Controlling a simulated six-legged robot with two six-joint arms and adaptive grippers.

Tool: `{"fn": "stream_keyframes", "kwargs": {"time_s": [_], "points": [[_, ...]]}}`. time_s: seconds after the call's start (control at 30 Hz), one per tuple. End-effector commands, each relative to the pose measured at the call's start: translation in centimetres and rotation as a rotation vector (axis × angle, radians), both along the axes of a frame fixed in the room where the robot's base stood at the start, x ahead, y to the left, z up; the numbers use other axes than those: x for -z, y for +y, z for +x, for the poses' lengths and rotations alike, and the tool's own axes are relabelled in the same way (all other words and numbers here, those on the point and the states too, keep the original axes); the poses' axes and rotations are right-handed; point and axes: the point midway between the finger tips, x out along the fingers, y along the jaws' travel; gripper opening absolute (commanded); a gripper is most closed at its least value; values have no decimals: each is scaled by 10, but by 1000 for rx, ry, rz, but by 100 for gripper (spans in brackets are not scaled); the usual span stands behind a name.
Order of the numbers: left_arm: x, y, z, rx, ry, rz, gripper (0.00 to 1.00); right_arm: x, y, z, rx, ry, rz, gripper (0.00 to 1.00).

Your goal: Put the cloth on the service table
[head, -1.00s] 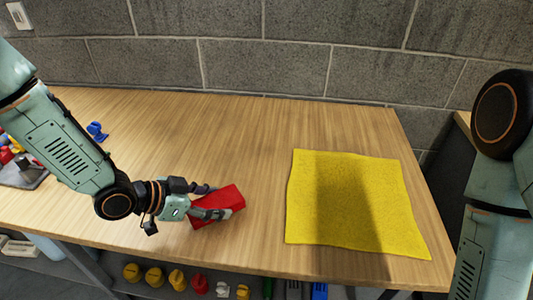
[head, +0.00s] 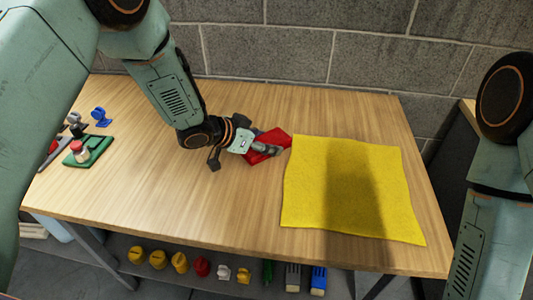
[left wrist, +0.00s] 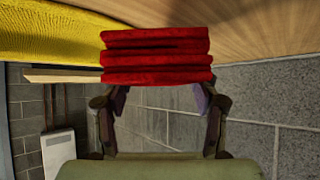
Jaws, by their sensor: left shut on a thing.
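A red folded cloth (head: 273,138) is in my left gripper (head: 263,149), just left of the yellow sheet's upper-left edge. In the left wrist view the red cloth (left wrist: 156,55) shows as stacked folds between the two fingers, which are shut on it. A yellow cloth-like sheet (head: 310,190) lies flat on the right part of the wooden table (head: 200,195). Whether the red cloth touches the table I cannot tell. My right arm shows at the right edge, but its gripper is out of view.
A green tray with a red-and-white piece (head: 95,150) and a blue piece (head: 99,115) sit at the table's left. A shelf below holds several yellow, red, green and blue items. A block wall (head: 300,60) stands behind. The table's middle front is clear.

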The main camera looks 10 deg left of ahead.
Motion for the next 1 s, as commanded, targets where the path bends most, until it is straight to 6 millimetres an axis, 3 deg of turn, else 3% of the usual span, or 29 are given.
{"fn": "stream_keyframes", "kwargs": {"time_s": [0.43,0.77,0.8,1.0], "points": [[46,0,1,-1,1,-1,24,11,0,1,-1,-2,0,40],[48,0,1,-1,0,0,24,11,0,1,-1,-1,0,40],[48,0,1,-1,0,0,61,11,0,1,-1,-2,0,40],[48,0,1,-1,0,0,78,11,0,1,-1,-2,0,40]]}}
